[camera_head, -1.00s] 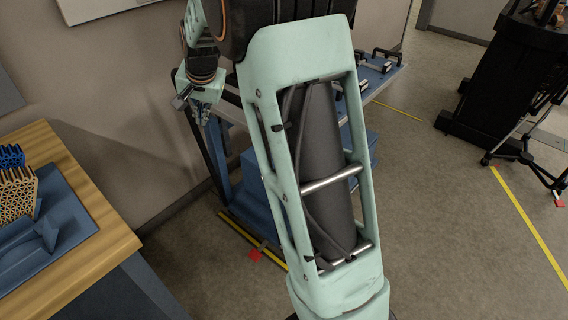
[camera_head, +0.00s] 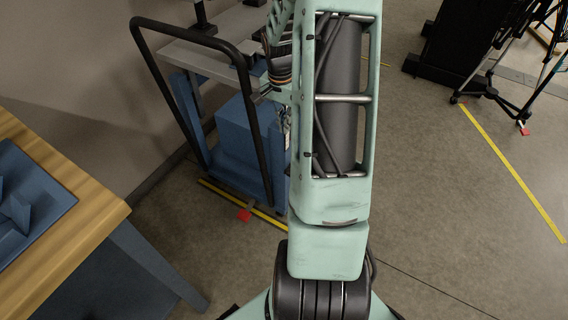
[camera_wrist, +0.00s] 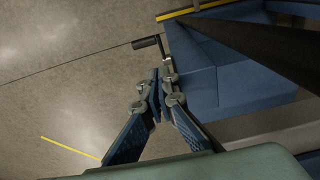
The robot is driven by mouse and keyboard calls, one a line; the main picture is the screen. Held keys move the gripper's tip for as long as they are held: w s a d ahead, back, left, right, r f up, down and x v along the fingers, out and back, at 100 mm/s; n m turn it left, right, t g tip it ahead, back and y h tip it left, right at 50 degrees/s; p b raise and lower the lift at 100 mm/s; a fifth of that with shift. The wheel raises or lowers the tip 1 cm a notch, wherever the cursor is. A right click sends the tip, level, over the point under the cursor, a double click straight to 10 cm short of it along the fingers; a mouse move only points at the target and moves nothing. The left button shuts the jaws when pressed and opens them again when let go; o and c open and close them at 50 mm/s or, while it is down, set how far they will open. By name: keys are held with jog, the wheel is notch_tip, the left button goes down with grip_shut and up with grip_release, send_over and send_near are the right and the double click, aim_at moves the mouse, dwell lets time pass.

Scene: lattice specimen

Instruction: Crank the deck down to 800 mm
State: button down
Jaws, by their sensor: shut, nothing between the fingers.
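The blue lift cart with its grey deck (camera_head: 205,57) stands against the wall in the head view, a black push frame (camera_head: 250,95) in front of it. Its blue body (camera_wrist: 235,75) fills the upper right of the wrist view. A crank with a black grip (camera_wrist: 147,43) and a metal arm sticks out from that body in the wrist view. My gripper (camera_wrist: 157,82) is shut and empty, its tips just below the crank's arm in the picture. I cannot tell whether they touch. In the head view my gripper (camera_head: 286,130) is partly hidden behind my arm. No height reading is legible.
A wooden bench (camera_head: 85,195) with a blue tray (camera_head: 35,200) stands at the left. A black stand (camera_head: 455,50) and a tripod (camera_head: 510,105) are at the upper right. Yellow floor tape (camera_head: 510,170) marks the right; open floor lies between.

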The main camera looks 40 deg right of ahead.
jog(key=f+b, duration=0.1)
jog(key=f, duration=0.5)
jog(key=d+f+b, duration=0.1)
jog(key=f, duration=0.5)
jog(key=f+b, duration=0.2)
jog(key=f, duration=0.5)
jog(key=shift+w+d+f, duration=0.1)
jog(key=shift+w+d, duration=0.15)
jog(key=shift+w, duration=0.05)
